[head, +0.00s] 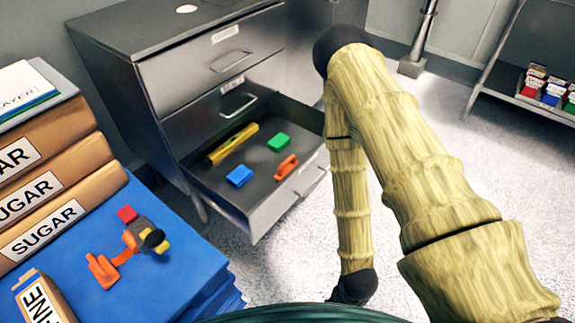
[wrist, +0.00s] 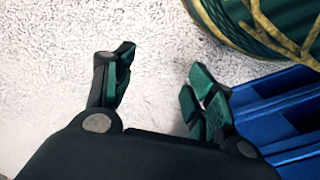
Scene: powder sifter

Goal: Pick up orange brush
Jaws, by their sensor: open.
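Two orange things show in the head view, and I cannot tell for sure which is the brush. A small orange piece (head: 286,167) lies in the open drawer at its right front. An orange piece with a handle-like shape (head: 101,270) lies on the blue stack at the lower left, beside a cluster of small coloured parts. My gripper (wrist: 158,78) is open and empty above the pale floor in the wrist view, its two dark green-padded fingers wide apart. In the head view my forearm hangs down right of the drawer, and the fingers are hidden. No orange thing shows in the wrist view.
The grey cabinet's open drawer (head: 235,205) also holds a yellow bar (head: 233,144), a green block (head: 279,142) and a blue block (head: 239,176). Sugar boxes (head: 45,228) stand on the left. The blue stack (wrist: 285,112) is right of my gripper. A shelf (head: 520,100) stands far right.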

